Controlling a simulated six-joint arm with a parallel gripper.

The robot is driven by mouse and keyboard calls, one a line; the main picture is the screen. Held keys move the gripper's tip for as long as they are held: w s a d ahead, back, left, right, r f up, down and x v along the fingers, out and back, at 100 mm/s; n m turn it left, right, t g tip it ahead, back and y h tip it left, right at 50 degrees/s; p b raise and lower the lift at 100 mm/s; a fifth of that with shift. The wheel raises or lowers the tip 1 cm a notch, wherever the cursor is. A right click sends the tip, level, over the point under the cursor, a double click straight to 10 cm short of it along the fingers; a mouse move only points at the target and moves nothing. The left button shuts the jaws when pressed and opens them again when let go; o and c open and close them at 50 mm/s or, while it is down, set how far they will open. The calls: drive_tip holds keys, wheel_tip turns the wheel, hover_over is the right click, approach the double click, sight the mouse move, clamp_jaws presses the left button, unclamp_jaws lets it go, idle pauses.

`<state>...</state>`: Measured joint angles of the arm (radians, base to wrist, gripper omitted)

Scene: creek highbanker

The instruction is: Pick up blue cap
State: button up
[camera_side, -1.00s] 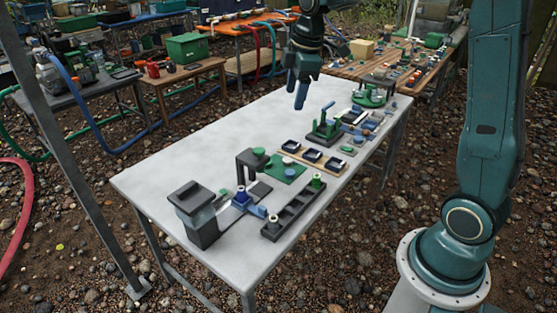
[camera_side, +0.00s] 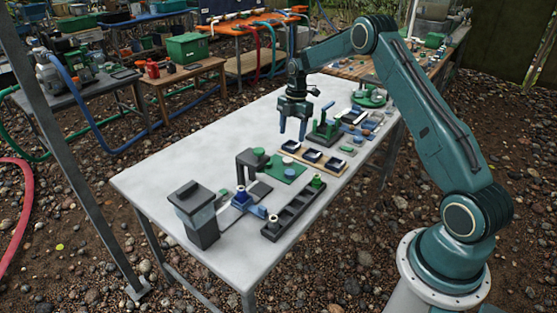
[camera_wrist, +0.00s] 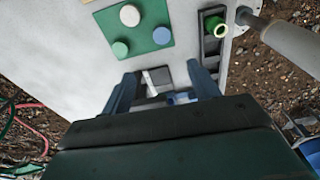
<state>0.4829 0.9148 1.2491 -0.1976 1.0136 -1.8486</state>
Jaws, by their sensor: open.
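The blue cap (camera_wrist: 161,35) is a small round disc on a green mat (camera_wrist: 150,13) in the wrist view. A white cap (camera_wrist: 129,15) and a green cap (camera_wrist: 120,49) are beside it. The green mat also shows in the side view (camera_side: 290,177), where the white cap (camera_side: 288,160) is visible; the blue cap is too small to make out surely there. My gripper (camera_side: 292,135) is open and empty, fingers down, above the table behind the mat. Its fingers (camera_wrist: 162,72) also show in the wrist view, apart from the caps.
A dark angled stand (camera_side: 244,166) and a black box-like unit (camera_side: 197,215) stand near the table's left front. A long black slotted rack (camera_side: 290,212) lies at the front. A tan strip with dark square trays (camera_side: 318,155) lies near the mat. The left table top is clear.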

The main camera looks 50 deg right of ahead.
drive_tip(key=shift+d+f, duration=0.35)
drive_tip(key=shift+f, duration=0.45)
drive_tip(key=shift+f, duration=0.1)
hover_over(290, 172)
drive_tip(key=shift+w+d+f, duration=0.1)
drive_tip(key=shift+d+f, duration=0.05)
drive_tip(key=shift+f, duration=1.25)
drive_tip(key=shift+w+d+f, duration=0.1)
drive_tip(key=shift+d+f, duration=0.05)
drive_tip(key=shift+f, duration=1.2)
drive_tip(key=shift+d+f, duration=0.15)
drive_tip(key=shift+f, duration=1.25)
drive_tip(key=shift+s+a+f, duration=0.1)
drive_tip(key=shift+a+f, duration=0.1)
drive_tip(key=shift+f, duration=1.1)
drive_tip(key=shift+s+a+f, duration=0.1)
drive_tip(key=shift+a+f, duration=0.05)
drive_tip(key=shift+f, duration=1.1)
drive_tip(key=c, duration=1.1)
